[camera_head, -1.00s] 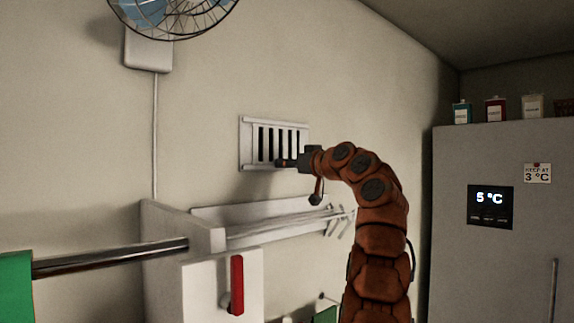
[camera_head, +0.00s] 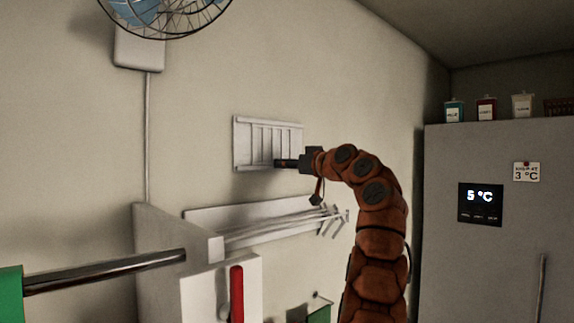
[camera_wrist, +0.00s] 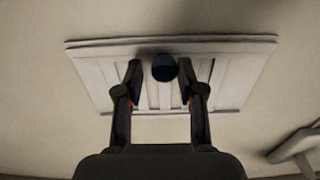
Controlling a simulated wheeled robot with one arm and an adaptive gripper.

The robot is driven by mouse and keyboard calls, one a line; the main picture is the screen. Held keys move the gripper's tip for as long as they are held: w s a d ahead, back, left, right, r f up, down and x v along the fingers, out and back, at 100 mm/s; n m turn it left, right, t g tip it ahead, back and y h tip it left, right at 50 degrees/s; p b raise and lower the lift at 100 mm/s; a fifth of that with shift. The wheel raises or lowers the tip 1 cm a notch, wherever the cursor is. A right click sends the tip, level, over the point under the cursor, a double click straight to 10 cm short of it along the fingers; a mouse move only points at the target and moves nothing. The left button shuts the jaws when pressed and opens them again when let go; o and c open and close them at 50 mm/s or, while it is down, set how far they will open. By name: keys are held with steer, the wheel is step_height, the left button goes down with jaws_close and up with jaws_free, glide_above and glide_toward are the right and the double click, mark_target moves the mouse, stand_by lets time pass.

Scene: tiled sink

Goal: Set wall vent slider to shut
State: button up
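The white wall vent (camera_head: 243,142) hangs on the wall left of my arm, and it fills the upper middle of the wrist view (camera_wrist: 95,70). Its slots look pale and covered, with no dark gaps. A round dark blue knob (camera_wrist: 164,67) sits on the vent's upper middle. My gripper (camera_head: 284,163) is in front of the vent's lower right in the head view. In the wrist view my gripper (camera_wrist: 161,75) has its fingers apart, one on each side of the knob. The right finger is close to the knob; I cannot tell whether it touches. The knob is hidden in the head view.
A wall rack (camera_head: 255,222) with rods is below the vent. A fan (camera_head: 165,15) is at upper left. A white cabinet with a red handle (camera_head: 237,293) and a metal rail (camera_head: 105,272) are at lower left. A fridge (camera_head: 490,255) stands right.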

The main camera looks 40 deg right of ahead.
steer(key=shift+o, duration=1.4)
steer(key=shift+s, duration=0.1)
steer(key=s, duration=1.2)
steer(key=shift+a, duration=0.15)
steer(key=shift+w+a, duration=0.1)
